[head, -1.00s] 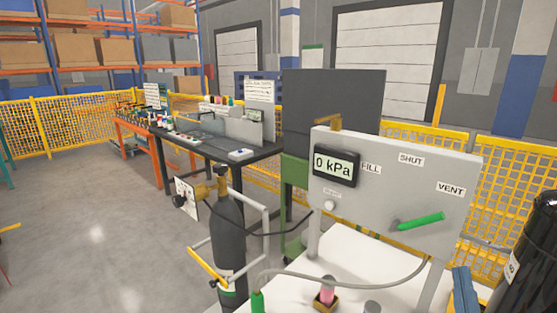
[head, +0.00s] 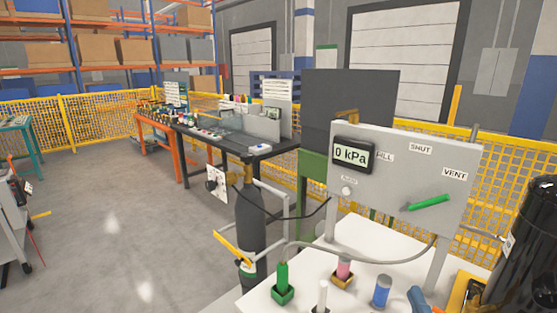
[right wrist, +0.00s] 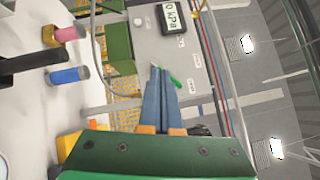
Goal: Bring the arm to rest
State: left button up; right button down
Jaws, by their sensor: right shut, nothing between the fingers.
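My right gripper (head: 418,299) shows at the bottom right of the head view, its blue fingers over the white table (head: 300,265). In the right wrist view the two blue fingers (right wrist: 161,72) lie together, with nothing between them. Past their tips show the grey panel (right wrist: 190,60) and its green lever (right wrist: 173,82). The panel also stands in the head view (head: 395,180), with a display (head: 353,156) reading 0 kPa. The green lever (head: 430,203) there points right, toward the VENT label. My left gripper is not in view.
On the white table are a green piece (head: 283,280), a pink cylinder (head: 344,268), a blue cylinder (head: 381,291) and a white one (head: 322,296). A dark gas cylinder (head: 250,225) stands left of it. Open floor (head: 110,225) lies farther left.

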jog(key=s+a+f+n+g+y, duration=0.2)
jog(key=s+a+f+n+g, duration=0.25)
jog(key=f+n, duration=0.45)
jog(key=s+a+f+n+g+y, duration=0.3)
jog(key=a+f+n+g, duration=0.3)
jog(key=f+n, duration=0.3)
jog(key=s+f+n+g+h, duration=0.2)
jog(key=s+f+n+g, duration=0.45)
jog(key=s, duration=0.35)
notch_tip(320, 180, down, 18)
jog(key=s, duration=0.3)
jog(key=s+d+f+g+b, duration=0.1)
jog(key=s+d+f, duration=0.1)
jog(key=s+f, duration=0.7)
jog(key=shift+s+d, duration=0.3)
jog(key=shift+s, duration=0.6)
dwell(0.7)
